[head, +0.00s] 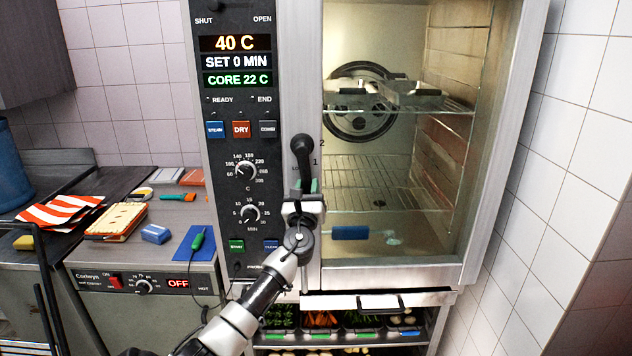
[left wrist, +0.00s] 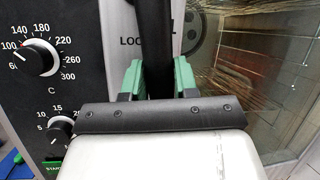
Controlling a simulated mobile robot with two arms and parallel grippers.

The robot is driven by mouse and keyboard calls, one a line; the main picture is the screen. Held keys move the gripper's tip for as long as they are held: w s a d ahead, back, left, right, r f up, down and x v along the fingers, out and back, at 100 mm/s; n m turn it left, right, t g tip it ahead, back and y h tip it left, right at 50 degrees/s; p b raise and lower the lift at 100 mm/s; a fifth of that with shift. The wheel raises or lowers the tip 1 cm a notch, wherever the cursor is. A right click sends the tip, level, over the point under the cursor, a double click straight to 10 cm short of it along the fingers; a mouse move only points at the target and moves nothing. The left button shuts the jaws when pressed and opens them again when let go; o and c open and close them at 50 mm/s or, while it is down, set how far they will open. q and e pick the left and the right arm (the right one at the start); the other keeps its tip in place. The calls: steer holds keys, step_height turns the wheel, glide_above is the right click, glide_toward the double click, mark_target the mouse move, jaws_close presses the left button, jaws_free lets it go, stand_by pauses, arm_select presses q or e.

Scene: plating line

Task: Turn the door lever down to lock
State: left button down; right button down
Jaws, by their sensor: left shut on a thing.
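The black door lever (head: 302,153) is on the front of the oven, between the control panel and the glass door (head: 400,225). Its round end is at the top and its arm hangs down, close to vertical. My left gripper (head: 307,187) is shut on the lower part of the lever. In the left wrist view the lever (left wrist: 155,45) stands upright between the green fingers of the gripper (left wrist: 158,80). A partly covered label beginning "LOC" shows beside it. The lever's lower end is hidden by my gripper. My right gripper is not in view.
The control panel (head: 240,100) with knobs and buttons is just left of the lever. A counter (head: 190,222) at left holds a striped cloth (head: 62,211), a blue sponge (head: 155,233) and a green-handled probe (head: 198,240). Below the oven is a rack of food trays (head: 345,337).

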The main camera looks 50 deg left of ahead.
arm_select(q)
steer(key=shift+s+a+r+m+t+h+p, duration=0.35)
steer(key=shift+s+a+m+h, duration=0.2)
steer(key=shift+m, duration=0.65)
steer(key=c, duration=1.2)
jaws_free()
steer(key=shift+o, duration=1.2)
steer(key=shift+a, duration=0.1)
steer(key=shift+o, duration=0.5)
steer(key=shift+f, duration=0.25)
steer(key=shift+f, duration=0.1)
